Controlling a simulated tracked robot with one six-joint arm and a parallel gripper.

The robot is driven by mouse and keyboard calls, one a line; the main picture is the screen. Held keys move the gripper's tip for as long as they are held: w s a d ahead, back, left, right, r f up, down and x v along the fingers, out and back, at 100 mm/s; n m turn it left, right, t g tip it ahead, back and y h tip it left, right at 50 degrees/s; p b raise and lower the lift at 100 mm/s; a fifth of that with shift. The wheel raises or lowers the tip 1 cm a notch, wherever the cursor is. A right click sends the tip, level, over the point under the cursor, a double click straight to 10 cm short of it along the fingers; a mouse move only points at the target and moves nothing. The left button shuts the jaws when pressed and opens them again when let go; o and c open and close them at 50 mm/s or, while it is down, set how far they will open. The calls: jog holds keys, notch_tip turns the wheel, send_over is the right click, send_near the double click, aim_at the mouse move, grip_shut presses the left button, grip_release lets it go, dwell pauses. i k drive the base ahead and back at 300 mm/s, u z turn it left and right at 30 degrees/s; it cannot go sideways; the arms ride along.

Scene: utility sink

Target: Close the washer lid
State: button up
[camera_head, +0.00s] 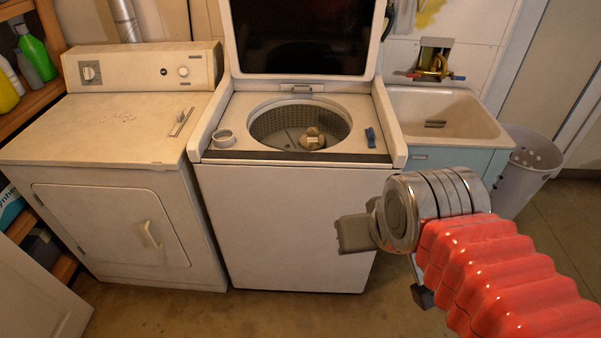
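The white top-loading washer (275,225) stands in the middle. Its lid (305,35) is raised upright at the back, with a dark inner panel and a pale frame; its top edge is cut off by the picture. The round drum opening shows uncovered below it. My gripper (382,266) is in front of the washer at the lower right, below the washer top and well apart from the lid. Its two grey fingers stand apart, with nothing seen between them.
A tan object (312,139) sits in the drum. A dryer (110,145) stands left, a sink (440,115) and a bin (530,165) right. Floor is clear in front.

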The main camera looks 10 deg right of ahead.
aim_at(293, 39)
jog(key=z, duration=0.05)
jog(key=i, duration=1)
jog(key=u, duration=0.05)
jog(key=k, duration=0.5)
jog(key=z, duration=2.1)
